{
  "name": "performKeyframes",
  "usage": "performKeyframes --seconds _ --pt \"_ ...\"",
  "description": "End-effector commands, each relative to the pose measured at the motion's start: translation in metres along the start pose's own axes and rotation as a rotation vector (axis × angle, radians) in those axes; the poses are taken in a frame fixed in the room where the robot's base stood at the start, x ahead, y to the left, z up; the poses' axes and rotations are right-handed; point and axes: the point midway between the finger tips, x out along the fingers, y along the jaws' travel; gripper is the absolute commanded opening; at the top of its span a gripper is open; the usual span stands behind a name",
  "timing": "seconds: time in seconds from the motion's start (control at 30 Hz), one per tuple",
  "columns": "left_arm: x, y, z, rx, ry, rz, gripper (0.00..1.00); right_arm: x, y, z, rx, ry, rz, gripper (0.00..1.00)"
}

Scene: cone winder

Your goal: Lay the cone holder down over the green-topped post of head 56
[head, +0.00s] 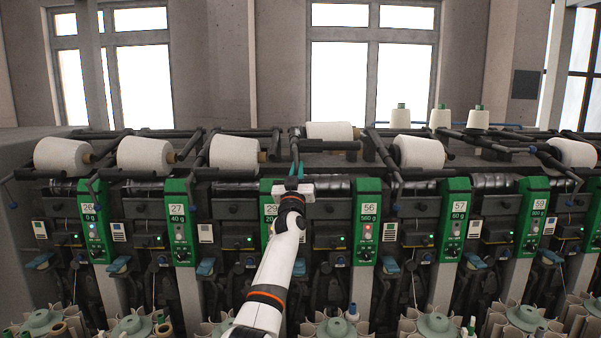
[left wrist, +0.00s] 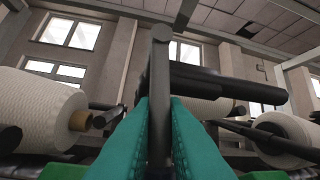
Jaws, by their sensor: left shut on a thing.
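The cone holder of head 56 shows as a dark bar (head: 295,146) standing up, with a dark horizontal roller (left wrist: 215,82) running right from it in the left wrist view. A white cone (head: 329,131) lies behind it, higher and farther back than the neighbouring cones. My left gripper (head: 296,172) is shut on the bar (left wrist: 160,75), which rises between its teal fingers. The green-topped post of head 56 (head: 367,222) stands to the right of the gripper and lower. My right gripper is not in view.
Neighbouring holders carry white cones at the left (head: 237,151) and right (head: 419,152). The green panel of head 29 (head: 269,215) is partly behind my arm. Several upright cones (head: 439,117) stand on the machine's back. Open space lies above the machine.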

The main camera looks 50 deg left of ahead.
Motion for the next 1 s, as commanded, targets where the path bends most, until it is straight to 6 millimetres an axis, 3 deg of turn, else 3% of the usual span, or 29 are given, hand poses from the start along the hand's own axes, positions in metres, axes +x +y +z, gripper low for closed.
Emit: performKeyframes --seconds 0.87,0.9,1.0 --pt "0.0019 0.0067 0.0073 0.070 0.004 -0.040 0.00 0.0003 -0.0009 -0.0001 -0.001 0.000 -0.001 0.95" --pt "0.0019 0.0067 0.0074 0.069 0.004 -0.040 0.13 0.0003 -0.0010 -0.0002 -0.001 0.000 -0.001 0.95" --pt "0.0018 0.0066 0.0066 0.070 0.006 -0.040 0.30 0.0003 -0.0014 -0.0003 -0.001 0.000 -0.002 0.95"
